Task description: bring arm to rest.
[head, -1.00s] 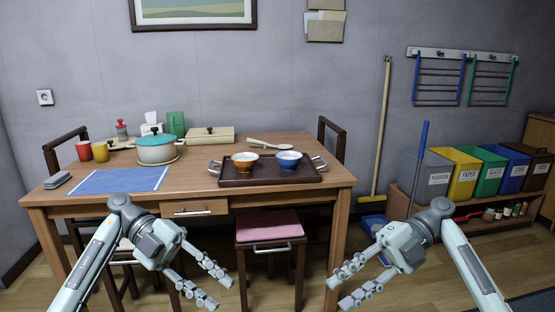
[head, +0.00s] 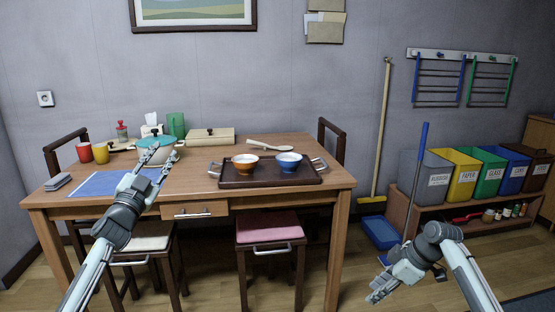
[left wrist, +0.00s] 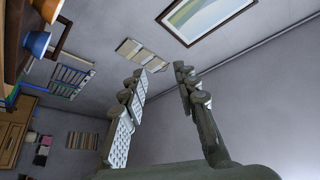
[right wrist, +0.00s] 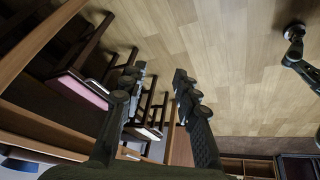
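My left gripper (head: 160,157) points up in front of the table in the head view, its fingers overlapping the white pot with the teal lid (head: 156,143). Its fingers are spread and empty in the left wrist view (left wrist: 162,74). My right gripper (head: 376,295) hangs low to the right of the table, pointing down and left over the floor. Its two fingers are apart with nothing between them in the right wrist view (right wrist: 158,72). Neither gripper visibly touches anything.
The wooden table (head: 265,205) bears a dark tray (head: 240,180) with an orange bowl (head: 245,163) and a blue bowl (head: 288,161). A stool with a pink seat (head: 268,227) stands at its front. A blue dustpan (head: 381,232) stands near my right arm. Floor between table and bins is mostly clear.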

